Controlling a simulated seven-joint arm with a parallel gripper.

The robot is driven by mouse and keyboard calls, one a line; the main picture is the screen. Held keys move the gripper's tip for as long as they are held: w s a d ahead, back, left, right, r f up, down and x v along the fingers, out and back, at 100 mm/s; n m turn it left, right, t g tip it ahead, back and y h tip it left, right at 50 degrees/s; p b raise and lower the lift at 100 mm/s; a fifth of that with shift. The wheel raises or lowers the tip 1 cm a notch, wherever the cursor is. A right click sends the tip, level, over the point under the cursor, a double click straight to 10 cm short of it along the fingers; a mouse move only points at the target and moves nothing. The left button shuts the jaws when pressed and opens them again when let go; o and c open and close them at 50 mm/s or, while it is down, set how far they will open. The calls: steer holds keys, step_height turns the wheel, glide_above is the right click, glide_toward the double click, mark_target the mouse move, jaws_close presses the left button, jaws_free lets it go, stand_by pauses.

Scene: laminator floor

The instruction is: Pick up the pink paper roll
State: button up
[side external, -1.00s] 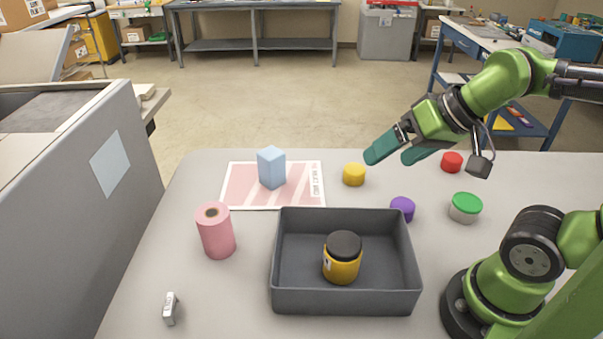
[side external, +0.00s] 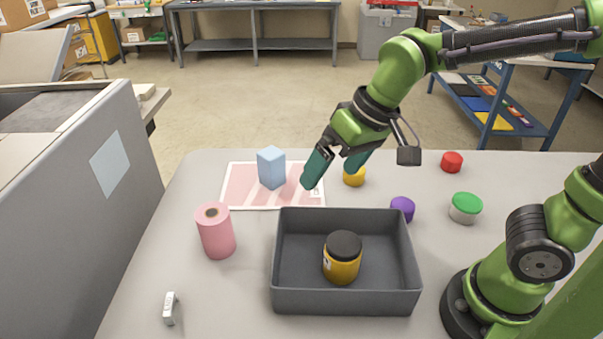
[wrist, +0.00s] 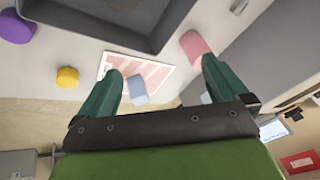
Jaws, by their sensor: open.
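The pink paper roll (side external: 216,232) stands upright on the table at the left, beside the grey bin. It also shows in the wrist view (wrist: 194,44), near the tip of the right-hand finger but apart from it. My gripper (side external: 332,172) is open and empty, above the table behind the bin, up and to the right of the roll. In the wrist view its two teal fingers (wrist: 162,82) are spread wide with nothing held between them.
A grey bin (side external: 346,302) holds a yellow jar with a black lid (side external: 342,258). A blue block (side external: 271,168) stands on a pink printed sheet (side external: 240,195). Yellow (side external: 354,177), purple (side external: 403,207), red (side external: 452,162) and green-topped (side external: 466,208) pieces lie rightward. A small metal piece (side external: 170,308) lies front left.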

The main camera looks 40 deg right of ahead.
steer(key=w+a+f+n+h, duration=0.15)
steer(key=w+a+f, duration=0.25)
steer(key=w+a, duration=0.65)
steer(key=m+h, duration=0.2)
glide_toward(212, 214)
steer(key=shift+y, duration=0.25)
steer(key=x, duration=0.7)
steer(key=shift+s+d+f, duration=0.3)
steer(key=shift+d+f, duration=0.1)
steer(key=shift+w+x, duration=0.15)
steer(key=shift+x, duration=1.25)
steer(key=shift+w+x, duration=0.2)
steer(key=shift+x, duration=1.2)
steer(key=shift+a+r, duration=0.15)
steer(key=c, duration=1.1)
steer(key=shift+c, duration=0.2)
steer(key=shift+r, duration=0.15)
